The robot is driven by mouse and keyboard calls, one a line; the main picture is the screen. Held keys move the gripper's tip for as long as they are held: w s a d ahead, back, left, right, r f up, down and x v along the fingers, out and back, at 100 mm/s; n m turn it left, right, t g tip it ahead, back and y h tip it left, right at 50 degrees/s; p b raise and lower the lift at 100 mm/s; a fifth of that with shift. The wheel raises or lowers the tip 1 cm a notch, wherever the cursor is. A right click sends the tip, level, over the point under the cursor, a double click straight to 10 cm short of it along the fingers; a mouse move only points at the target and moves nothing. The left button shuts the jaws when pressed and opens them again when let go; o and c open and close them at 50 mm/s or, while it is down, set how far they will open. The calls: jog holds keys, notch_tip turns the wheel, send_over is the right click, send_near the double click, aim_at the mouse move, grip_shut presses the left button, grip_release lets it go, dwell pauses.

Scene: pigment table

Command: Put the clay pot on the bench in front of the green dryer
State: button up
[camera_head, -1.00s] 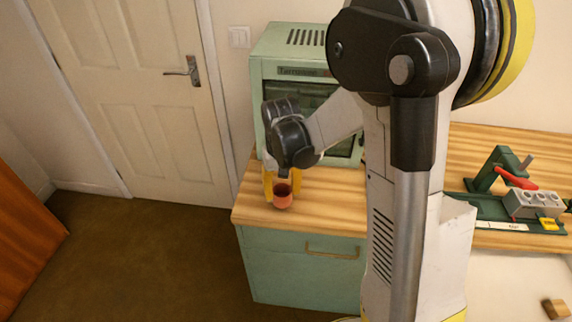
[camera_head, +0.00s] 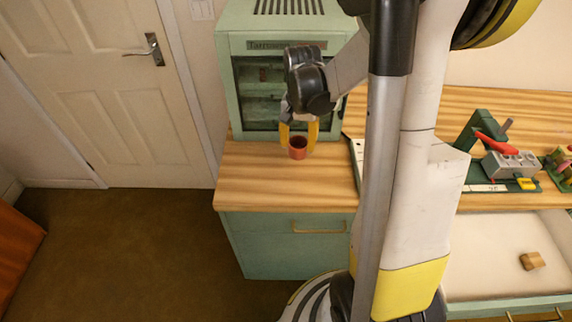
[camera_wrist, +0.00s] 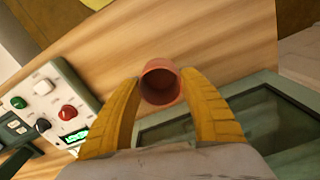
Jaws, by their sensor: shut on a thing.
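The clay pot (camera_head: 298,148) is a small reddish-brown cup. My gripper (camera_head: 298,136) has yellow fingers and is shut on it, one finger on each side. In the wrist view the pot (camera_wrist: 160,82) sits between the fingertips with its open mouth showing. The green dryer (camera_head: 228,88) stands at the back left of the bench, its glass door facing forward. The pot is over the wooden bench top (camera_head: 250,180) in front of the dryer. I cannot tell whether the pot touches the bench.
A control panel with switches and a red knob (camera_wrist: 68,112) is left of my fingers in the wrist view. A green jig with a red handle (camera_head: 497,144) stands farther right. An open drawer (camera_head: 480,258) holds a wooden block (camera_head: 532,261). Bare bench lies left of the pot.

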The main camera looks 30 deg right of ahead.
jog(key=a+f, duration=0.2)
jog(key=a, duration=0.1)
jog(key=shift+w+a+f+b, duration=0.1)
jog(key=shift+w+a+b, duration=0.1)
jog(key=shift+w+b, duration=0.2)
jog(key=shift+f+b, duration=0.85)
jog(key=shift+f, duration=1.1)
jog(key=shift+f, duration=0.15)
jog(key=o, duration=1.2)
jog(key=shift+o, duration=0.2)
